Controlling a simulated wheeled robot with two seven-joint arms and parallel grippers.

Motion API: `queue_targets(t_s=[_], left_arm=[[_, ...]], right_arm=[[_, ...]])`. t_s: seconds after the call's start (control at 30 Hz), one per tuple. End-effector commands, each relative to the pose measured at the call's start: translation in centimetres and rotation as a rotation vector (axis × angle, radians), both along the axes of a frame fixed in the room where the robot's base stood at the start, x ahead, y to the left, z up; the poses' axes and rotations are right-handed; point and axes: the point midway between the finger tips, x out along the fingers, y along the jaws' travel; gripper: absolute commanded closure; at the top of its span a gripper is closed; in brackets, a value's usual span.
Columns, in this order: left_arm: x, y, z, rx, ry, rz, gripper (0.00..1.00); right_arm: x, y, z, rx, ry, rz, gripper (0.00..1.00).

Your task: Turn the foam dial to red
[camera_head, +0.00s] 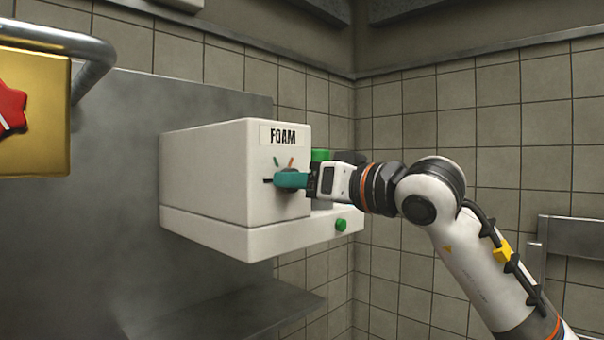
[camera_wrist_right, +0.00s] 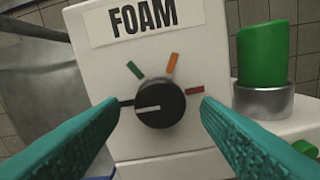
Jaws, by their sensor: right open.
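The white foam machine (camera_head: 215,165), labelled FOAM, carries a black round dial (camera_wrist_right: 168,110) on its front. In the right wrist view the dial's white pointer line points left, at the black mark (camera_wrist_right: 126,102). Clockwise from there are a green mark (camera_wrist_right: 134,69), an orange mark (camera_wrist_right: 172,64) and a red mark (camera_wrist_right: 195,90) at the right. My right gripper (camera_head: 290,180) is in front of the dial, its teal fingers (camera_wrist_right: 160,102) open on either side of it, with gaps visible. In the head view the fingers hide most of the dial. My left gripper is not in view.
A green cylinder in a metal collar (camera_wrist_right: 263,55) stands right of the dial, beside my right gripper. A green button (camera_head: 341,225) is on the machine's base. A metal shelf (camera_head: 225,312) lies below. A gold box with a red shape (camera_head: 45,120) is at left.

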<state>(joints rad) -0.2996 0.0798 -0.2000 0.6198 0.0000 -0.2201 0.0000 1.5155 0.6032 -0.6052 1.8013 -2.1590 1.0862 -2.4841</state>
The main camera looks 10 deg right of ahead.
Motion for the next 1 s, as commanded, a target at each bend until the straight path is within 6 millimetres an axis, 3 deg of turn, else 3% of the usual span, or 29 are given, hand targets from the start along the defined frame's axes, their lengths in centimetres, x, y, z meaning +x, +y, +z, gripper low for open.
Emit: queue_targets(t_s=[0.37,0.63,1.0], left_arm=[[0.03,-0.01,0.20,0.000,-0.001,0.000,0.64],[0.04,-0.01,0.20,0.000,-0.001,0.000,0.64],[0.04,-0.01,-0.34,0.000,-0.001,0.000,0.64]], right_arm=[[0.53,0.32,-0.10,0.000,0.000,-0.001,0.43],[0.51,0.30,-0.08,0.000,0.000,-0.001,0.87],[0.48,0.31,-0.20,0.048,0.032,-0.001,0.87]])
